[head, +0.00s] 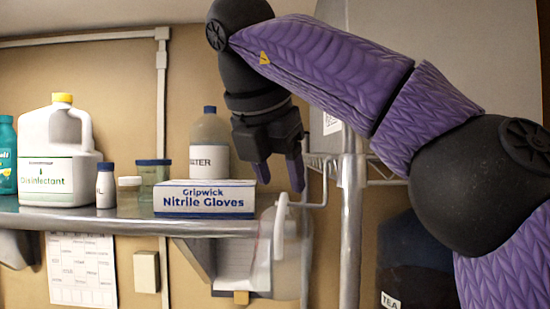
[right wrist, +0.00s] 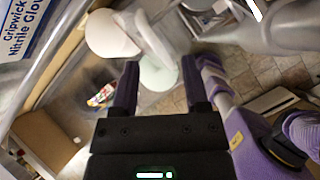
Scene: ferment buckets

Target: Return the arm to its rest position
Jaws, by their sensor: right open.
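My right arm (head: 320,75), in a purple quilted sleeve, reaches in from the right of the head view and is raised and bent. Its right gripper (head: 278,172) points down in front of the shelf, at the right end of the glove box. In the right wrist view its two purple fingers (right wrist: 163,88) are apart with nothing held between them. Beyond the fingers are a pale jug and the floor, partly blurred. My left gripper is in neither view.
A metal shelf (head: 125,222) holds a glove box (head: 205,197), a disinfectant jug (head: 60,155), a water bottle (head: 209,148) and small jars. A translucent jug (head: 288,255) hangs near the shelf's right end. A metal post (head: 351,230) and a dark TEA container (head: 415,265) stand at right.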

